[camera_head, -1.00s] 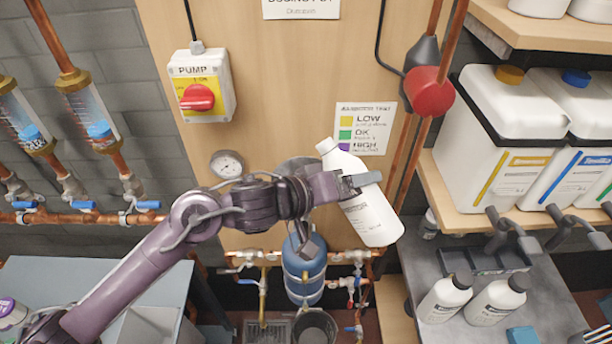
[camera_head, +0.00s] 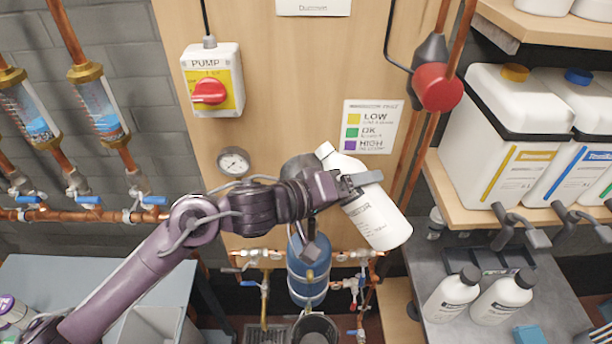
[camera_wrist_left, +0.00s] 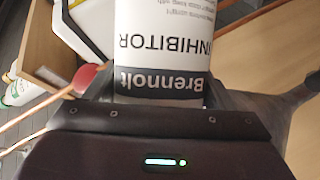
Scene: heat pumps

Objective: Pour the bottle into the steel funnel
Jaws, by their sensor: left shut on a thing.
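A white bottle (camera_head: 372,214) with a printed label is held in my left gripper (camera_head: 360,180), which is shut around its upper body. The bottle is tilted, with its narrow, apparently uncapped neck at the upper left and its base at the lower right. In the left wrist view the bottle (camera_wrist_left: 160,45) fills the space between the fingers, its "INHIBITOR" label upside down. A grey rounded metal thing (camera_head: 297,163), perhaps the steel funnel, shows just behind my left wrist, left of the bottle neck. Most of it is hidden. No liquid is visible leaving the bottle. My right gripper is out of view.
A blue tank (camera_head: 308,272) stands below among copper pipes and valves. A red pump switch (camera_head: 208,92) and a gauge (camera_head: 233,161) are on the wooden panel. Large white containers (camera_head: 510,130) fill the right shelf; capped bottles (camera_head: 452,294) stand on the bench below.

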